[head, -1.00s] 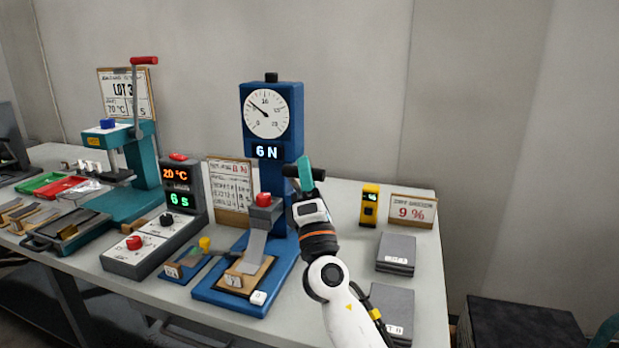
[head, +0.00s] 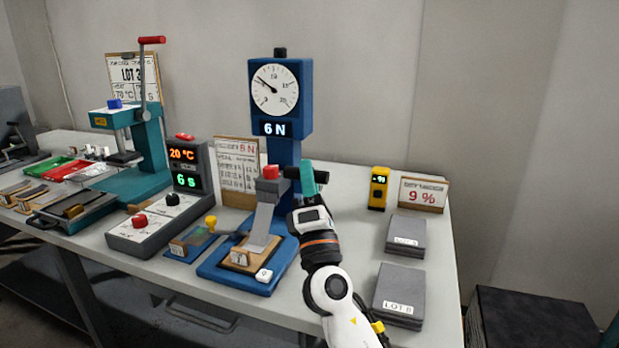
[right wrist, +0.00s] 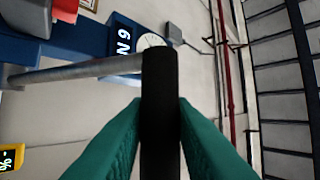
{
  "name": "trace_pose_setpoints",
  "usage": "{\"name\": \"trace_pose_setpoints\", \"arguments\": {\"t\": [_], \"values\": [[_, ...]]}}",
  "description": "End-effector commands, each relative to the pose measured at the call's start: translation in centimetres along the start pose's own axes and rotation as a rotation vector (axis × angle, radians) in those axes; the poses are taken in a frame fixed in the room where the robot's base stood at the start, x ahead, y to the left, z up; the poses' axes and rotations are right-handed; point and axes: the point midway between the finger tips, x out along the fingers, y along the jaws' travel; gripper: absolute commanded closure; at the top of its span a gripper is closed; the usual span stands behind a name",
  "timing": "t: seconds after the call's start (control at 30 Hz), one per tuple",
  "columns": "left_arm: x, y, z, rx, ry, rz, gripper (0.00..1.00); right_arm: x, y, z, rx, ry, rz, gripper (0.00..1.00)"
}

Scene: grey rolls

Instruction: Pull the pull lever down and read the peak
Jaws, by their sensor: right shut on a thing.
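The blue pull tester (head: 287,154) stands on the bench with a round white dial (head: 275,89) and a lit display (head: 275,129) reading 6 N. The dial needle points to the upper left. A grey strip (head: 263,226) runs from a red-topped clamp (head: 268,187) down to the tester's base. My right gripper (head: 308,178) is shut on the black grip of the pull lever (head: 321,177), right of the column. In the right wrist view the black grip (right wrist: 160,110) sits between the teal fingers, with the grey lever rod (right wrist: 80,73) behind it. My left gripper is out of view.
Right of my arm are two grey lot boxes (head: 404,237), a yellow meter (head: 379,188) and a 9 % sign (head: 423,194). A control box (head: 143,235) and a teal press (head: 152,150) with a red-handled lever stand to the left.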

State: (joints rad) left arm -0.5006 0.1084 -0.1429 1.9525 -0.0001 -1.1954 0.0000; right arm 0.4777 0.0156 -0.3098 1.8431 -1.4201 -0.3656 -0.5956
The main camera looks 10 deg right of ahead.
Motion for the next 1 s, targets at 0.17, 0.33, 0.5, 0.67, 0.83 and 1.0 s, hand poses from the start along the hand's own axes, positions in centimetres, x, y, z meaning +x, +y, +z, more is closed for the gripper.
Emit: {"name": "trace_pose_setpoints", "arguments": {"t": [0.17, 0.33, 0.5, 0.67, 0.83, 1.0], "values": [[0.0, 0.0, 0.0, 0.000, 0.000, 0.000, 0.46, -0.1, 0.3, 0.1, 0.001, -0.001, 0.007, 1.00], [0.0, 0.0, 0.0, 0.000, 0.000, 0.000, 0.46, -0.1, 0.3, 0.1, 0.001, 0.000, 0.007, 0.70], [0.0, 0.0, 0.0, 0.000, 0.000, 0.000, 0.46, 0.0, 0.2, 0.0, 0.000, 0.000, 0.004, 0.57], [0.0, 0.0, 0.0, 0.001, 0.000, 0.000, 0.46, 0.0, 0.1, 0.0, 0.000, 0.000, 0.003, 0.57], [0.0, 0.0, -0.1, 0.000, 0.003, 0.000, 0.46, -1.1, 0.3, 0.1, 0.000, -0.001, 0.004, 0.57], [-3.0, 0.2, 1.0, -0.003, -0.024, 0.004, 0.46, -4.3, 0.4, 0.1, -0.001, -0.001, 0.005, 0.57]]}}
